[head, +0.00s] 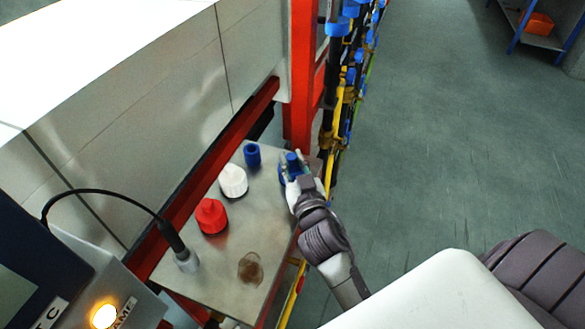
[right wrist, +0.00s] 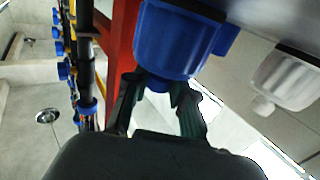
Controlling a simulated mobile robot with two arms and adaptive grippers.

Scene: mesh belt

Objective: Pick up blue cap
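One blue cap (head: 291,158) is at the far right corner of the metal table (head: 222,262), right by my right gripper (head: 294,172). In the right wrist view this blue cap (right wrist: 180,42) is large, its narrow end between the fingertips of my right gripper (right wrist: 161,86). The fingers stand apart on either side of that narrow end; I cannot tell whether they press on it. A second blue cap (head: 252,155) stands on the table to the left, clear of the gripper. My left gripper is not in view.
A white cap (head: 233,181) and a red cap (head: 211,216) stand on the table. A brownish translucent round thing (head: 250,268) lies nearer. A red post (head: 300,75) rises behind the table corner. A rack with blue fittings (head: 350,75) stands beyond. Open floor lies to the right.

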